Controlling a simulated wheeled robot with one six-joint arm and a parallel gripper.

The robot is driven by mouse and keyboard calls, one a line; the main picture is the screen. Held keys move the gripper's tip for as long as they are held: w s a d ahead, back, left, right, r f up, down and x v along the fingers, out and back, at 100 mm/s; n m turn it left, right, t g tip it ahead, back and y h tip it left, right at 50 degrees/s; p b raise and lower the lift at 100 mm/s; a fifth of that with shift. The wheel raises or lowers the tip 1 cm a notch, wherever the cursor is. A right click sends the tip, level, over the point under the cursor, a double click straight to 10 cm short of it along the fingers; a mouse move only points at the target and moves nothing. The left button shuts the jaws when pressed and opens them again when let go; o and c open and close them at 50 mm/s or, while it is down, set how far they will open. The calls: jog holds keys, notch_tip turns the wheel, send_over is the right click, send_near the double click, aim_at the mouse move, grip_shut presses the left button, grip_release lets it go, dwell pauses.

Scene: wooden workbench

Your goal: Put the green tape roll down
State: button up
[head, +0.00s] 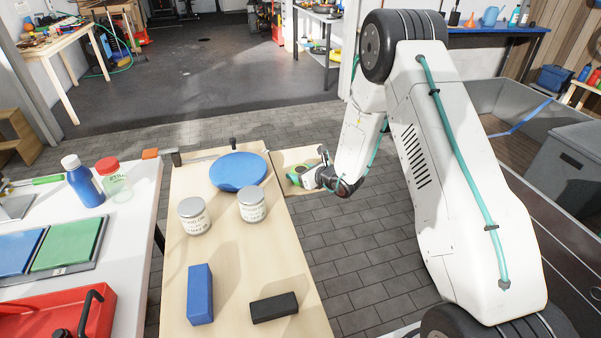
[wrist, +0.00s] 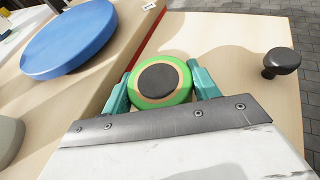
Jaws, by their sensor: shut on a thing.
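The green tape roll (wrist: 160,83) shows in the wrist view with its round face towards the camera, a tan ring and a dark centre. My gripper (wrist: 160,88) has its two teal fingers on either side of the roll and is shut on it. In the head view the green roll (head: 297,174) and my gripper (head: 312,177) are small, at the far right side of the workbench, over a light wooden surface (head: 297,157). I cannot tell whether the roll touches that surface.
A blue round disc (head: 238,171) lies left of my gripper. Two lidded jars (head: 194,216) (head: 252,205), a blue block (head: 200,294) and a black block (head: 274,307) stand on the workbench (head: 235,255). A dark knob (wrist: 281,62) rises right of the roll in the wrist view.

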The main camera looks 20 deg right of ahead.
jog(key=o, duration=1)
jog(key=shift+f, duration=0.1)
jog(key=v, duration=1.2)
jog(key=s+a+r+n+g+y, duration=0.25)
jog(key=a+r+n, duration=0.25)
jog(key=r, duration=0.3)
jog(key=s+a+r+n+g+y, duration=0.1)
jog(key=s+a+r+n+y, duration=0.25)
jog(key=r, duration=0.35)
jog(key=s+a+r+n+g, duration=0.6)
jog(key=s+r+n, duration=0.2)
jog(key=s+n, duration=0.15)
jog(key=s+d+r+n+g+h, duration=0.1)
jog(key=s+r+n+h, duration=0.2)
jog(key=s, duration=0.5)
jog(key=s+d+r+n+g+h, duration=0.1)
jog(key=s+d+n+g+h, duration=0.1)
jog(key=s+n, duration=0.4)
jog(key=s+d+r+n+t+h, duration=0.1)
jog(key=s+d+n+t+h, duration=0.1)
jog(key=s+d+h, duration=0.5)
jog(key=s+d+n, duration=0.1)
jog(key=s+d, duration=0.1)
jog(key=shift+s+d+r+n, duration=0.3)
jog(key=shift+s+d+r, duration=0.05)
jog(key=shift+s+d, duration=0.05)
